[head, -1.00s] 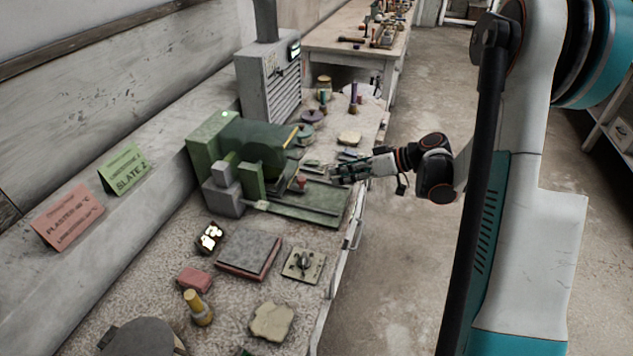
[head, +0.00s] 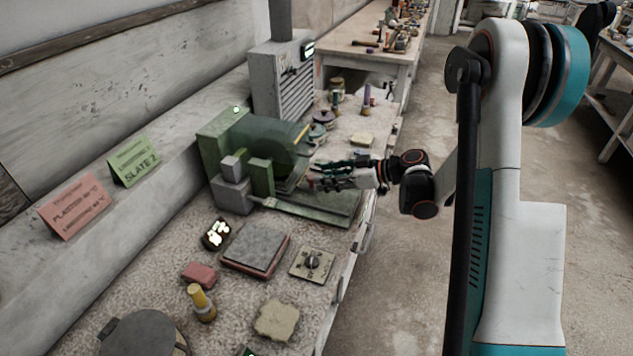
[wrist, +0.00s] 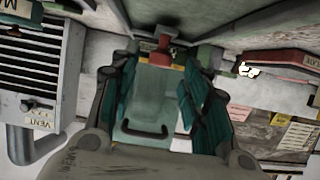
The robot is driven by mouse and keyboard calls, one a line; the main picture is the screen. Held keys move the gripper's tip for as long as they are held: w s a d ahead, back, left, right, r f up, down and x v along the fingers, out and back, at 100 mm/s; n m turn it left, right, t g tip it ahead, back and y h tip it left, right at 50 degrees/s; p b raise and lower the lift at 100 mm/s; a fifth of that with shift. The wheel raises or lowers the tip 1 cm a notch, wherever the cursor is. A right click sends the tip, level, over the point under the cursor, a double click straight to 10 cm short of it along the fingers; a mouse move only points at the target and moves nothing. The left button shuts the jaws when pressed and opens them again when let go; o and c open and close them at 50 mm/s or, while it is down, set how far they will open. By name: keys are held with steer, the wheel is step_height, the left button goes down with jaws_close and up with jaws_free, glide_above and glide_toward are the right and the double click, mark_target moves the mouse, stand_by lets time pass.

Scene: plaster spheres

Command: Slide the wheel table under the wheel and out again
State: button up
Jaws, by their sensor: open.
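The green grinding machine (head: 225,135) stands on the bench, with its wheel behind a dark translucent guard (head: 270,150). The wheel table lies low at its front on a long green bed (head: 325,208); my gripper hides much of it. My gripper (head: 315,173) is open, reaching in from the right above the bed, close to the guard. In the wrist view, a red knob (wrist: 163,44) shows between and just beyond my spread teal fingers (wrist: 165,62). I cannot tell whether they touch it. The pale green guard (wrist: 150,105) also shows between the fingers.
A grey vented cabinet (head: 280,80) stands behind the machine. A slate slab (head: 255,247), a dial plate (head: 312,263), a red block (head: 199,273) and a yellow-topped tool (head: 201,303) lie in front. The aisle floor (head: 400,270) is clear.

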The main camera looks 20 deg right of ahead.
steer(key=shift+b+x, duration=0.45)
steer(key=shift+x, duration=1.5)
steer(key=shift+c, duration=0.3)
jaws_close()
